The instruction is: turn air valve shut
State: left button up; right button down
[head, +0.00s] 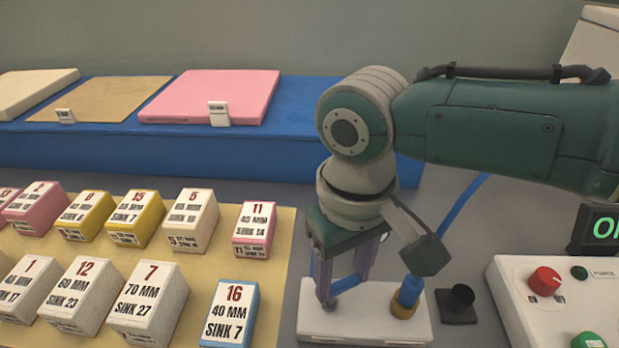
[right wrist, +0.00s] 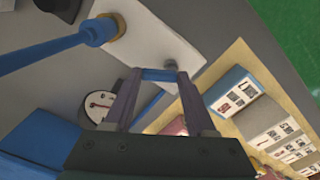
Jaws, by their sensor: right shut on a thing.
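The air valve sits on a white block (head: 385,318) at the lower middle of the head view; the block also shows at the top of the right wrist view (right wrist: 150,42). My right gripper (head: 343,288) reaches down over the block's left part. In the right wrist view, its fingers (right wrist: 158,75) are shut on the valve's blue handle (right wrist: 160,76), which lies crosswise between the fingertips. A grey knob-like pivot (right wrist: 169,65) is just beyond it. The handle is mostly hidden by the fingers in the head view. My left gripper is not in view.
A blue hose fitting (head: 409,291) rises from the block's right part. A control box (head: 545,300) with a red knob stands right. Numbered foam blocks (head: 229,312) stand left on a yellow board. A blue platform (head: 200,150) with pads is behind.

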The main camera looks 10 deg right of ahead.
jog(key=n, duration=0.6)
jog(key=shift+w+a, duration=0.25)
jog(key=shift+w, duration=0.15)
jog(key=n, duration=0.3)
jog(key=shift+w+a+n, duration=0.15)
jog(key=shift+a+n, duration=0.05)
jog(key=shift+n, duration=0.1)
jog(key=shift+a+n, duration=0.15)
jog(key=shift+n, duration=0.75)
jog(key=shift+w, duration=0.1)
jog(key=c, duration=1.6)
grip_release()
jog(key=shift+c, duration=1.1)
grip_release()
jog(key=shift+r, duration=0.1)
notch_tip(320, 180, up, 10)
jog(key=p, duration=0.1)
jog(key=shift+p, duration=0.4)
